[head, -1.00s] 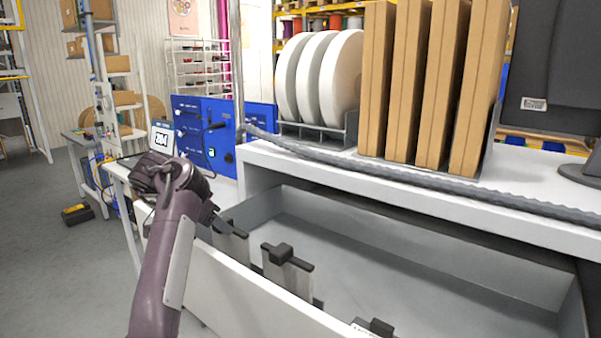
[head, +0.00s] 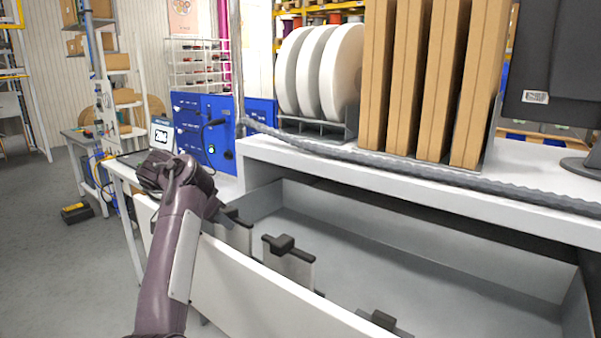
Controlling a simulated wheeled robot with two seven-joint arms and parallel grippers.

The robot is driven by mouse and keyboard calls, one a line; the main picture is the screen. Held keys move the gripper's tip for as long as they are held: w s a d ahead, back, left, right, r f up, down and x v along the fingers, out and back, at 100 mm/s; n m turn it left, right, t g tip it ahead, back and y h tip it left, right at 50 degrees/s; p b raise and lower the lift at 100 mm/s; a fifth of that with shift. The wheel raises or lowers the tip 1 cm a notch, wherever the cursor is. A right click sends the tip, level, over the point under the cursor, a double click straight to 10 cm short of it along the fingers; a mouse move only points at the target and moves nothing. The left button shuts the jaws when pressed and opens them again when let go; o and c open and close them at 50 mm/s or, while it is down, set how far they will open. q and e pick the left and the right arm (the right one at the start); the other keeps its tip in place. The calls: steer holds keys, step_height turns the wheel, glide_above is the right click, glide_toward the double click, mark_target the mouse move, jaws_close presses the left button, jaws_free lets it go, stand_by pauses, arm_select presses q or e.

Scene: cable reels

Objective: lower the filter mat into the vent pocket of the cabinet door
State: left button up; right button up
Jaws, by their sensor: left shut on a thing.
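I cannot make out a filter mat or a cabinet door with a vent pocket in the head view. My left gripper (head: 216,210) is at the left end of an open drawer, by the rim of its white front panel (head: 262,290). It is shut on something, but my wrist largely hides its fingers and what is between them. It is close to the black top of a grey upright plate (head: 237,238) in the drawer; I cannot tell whether they touch. A second such plate (head: 290,266) stands to the right. My right gripper is not in view.
The grey drawer interior (head: 430,290) is mostly bare. A third black-topped piece (head: 381,320) is at its front. A white worktop (head: 300,149) above carries white discs (head: 342,75), upright brown boards (head: 425,85) and a dark monitor (head: 550,65). A grey cable (head: 400,167) runs along its edge.

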arm_select(q)
steer(key=c, duration=0.4)
steer(key=shift+o, duration=0.2)
steer(key=shift+r+p, duration=2.4)
steer(key=shift+r, duration=1.6)
